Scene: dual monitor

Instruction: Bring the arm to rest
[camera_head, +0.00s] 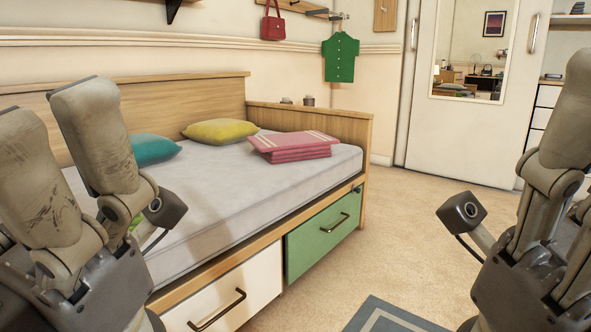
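My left gripper (48,108) is at the left edge of the head view, fingers pointing up. Its two beige fingers stand apart with nothing seen between them, in front of the bed. My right gripper (572,110) is at the right edge, also pointing up. It is partly cut off by the frame, so its finger gap does not show. No object is seen in it.
A bed (215,190) with folded pink cloth (295,146), a yellow cushion (220,131) and a teal cushion (152,149) stands at left. Its green drawer (318,240) is shut. A dark rug (390,318) lies in front. The carpet between bed and door (470,120) is clear.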

